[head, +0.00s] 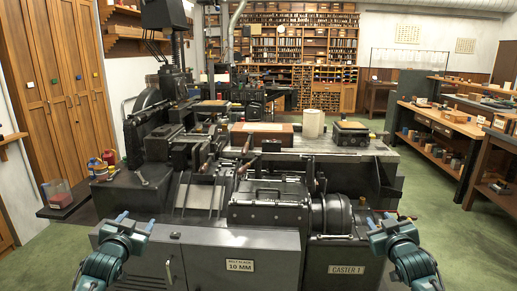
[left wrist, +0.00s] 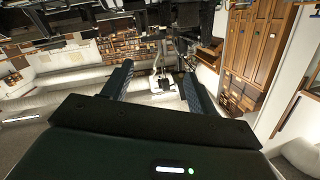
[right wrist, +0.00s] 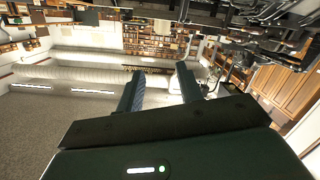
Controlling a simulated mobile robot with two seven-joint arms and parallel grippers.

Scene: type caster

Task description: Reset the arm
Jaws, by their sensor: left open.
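My left gripper (head: 137,222) is raised in front of the caster's cabinet at the lower left of the head view. In the left wrist view its two fingers (left wrist: 156,84) stand apart with nothing between them. My right gripper (head: 388,219) is at the lower right, in front of the caster's right end. In the right wrist view its fingers (right wrist: 160,86) are also apart and empty. The type caster (head: 265,215) is a large dark machine across the middle, with a "CASTER 1" plate (head: 347,269) and a "10 MM" plate (head: 240,265).
On the caster's top are a wooden tray (head: 262,129), a pale cylinder (head: 314,123) and a small box (head: 350,133). Shelves (head: 440,140) line the right; green floor (head: 440,215) is open there.

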